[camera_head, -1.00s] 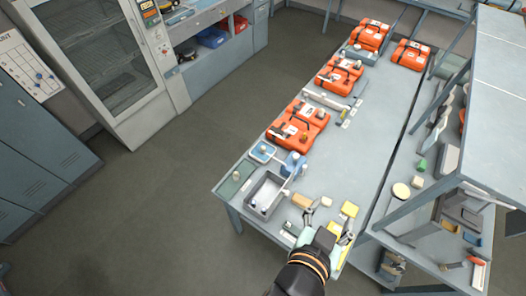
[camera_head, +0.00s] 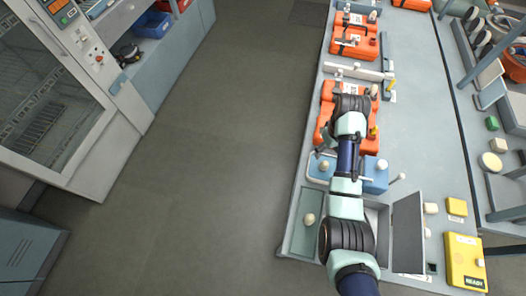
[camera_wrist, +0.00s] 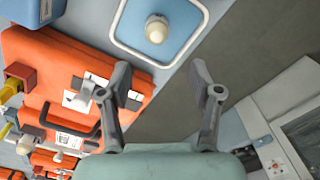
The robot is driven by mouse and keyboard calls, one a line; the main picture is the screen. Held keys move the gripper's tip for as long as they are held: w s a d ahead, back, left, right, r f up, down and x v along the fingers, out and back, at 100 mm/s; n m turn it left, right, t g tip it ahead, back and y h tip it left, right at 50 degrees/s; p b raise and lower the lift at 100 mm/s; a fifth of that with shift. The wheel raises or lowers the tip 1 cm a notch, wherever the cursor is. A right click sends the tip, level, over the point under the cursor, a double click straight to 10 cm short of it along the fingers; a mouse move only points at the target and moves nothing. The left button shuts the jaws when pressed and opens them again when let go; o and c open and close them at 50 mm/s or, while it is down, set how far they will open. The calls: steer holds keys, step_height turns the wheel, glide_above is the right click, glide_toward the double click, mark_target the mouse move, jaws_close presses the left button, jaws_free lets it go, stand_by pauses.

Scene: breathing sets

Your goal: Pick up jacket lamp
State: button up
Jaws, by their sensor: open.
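My gripper (camera_wrist: 163,85) is open and empty, its two fingers spread in the wrist view. In the head view my arm reaches over the table, and its fingers are mostly hidden. I cannot tell for sure which thing is the jacket lamp. A small cream, rounded knob-like piece (camera_wrist: 156,28) stands in a blue tray (camera_wrist: 122,30), ahead of the gap between my fingers and apart from them. The tray also shows in the head view (camera_head: 313,176). An orange case (camera_wrist: 40,75) with black straps and white labels lies beside the tray, under my left finger.
Another cream knob (camera_head: 309,219) sits on a green-grey tray (camera_head: 299,240). A blue block (camera_head: 376,178) stands right of my arm. Yellow boxes (camera_head: 463,258) lie at the front right. More orange cases (camera_head: 354,42) stand farther back. The table's right middle (camera_head: 425,120) is clear.

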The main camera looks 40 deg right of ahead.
mark_target(326, 163)
steer(key=shift+s, duration=0.3)
steer(key=shift+s+d+f, duration=0.1)
steer(key=shift+s+f, duration=0.2)
steer(key=shift+f, duration=0.25)
steer(key=shift+s+d+f, duration=0.1)
steer(key=shift+s+f, duration=0.2)
steer(key=shift+f, duration=0.2)
steer(key=f, duration=0.1)
steer(key=f+b, duration=0.1)
steer(key=f, duration=0.3)
steer(key=shift+a, duration=0.35)
steer(key=shift+f, duration=0.4)
steer(key=shift+w, duration=0.1)
jaws_close()
steer(key=shift+r, duration=0.1)
step_height(326, 163, up, 20)
steer(key=p, duration=1)
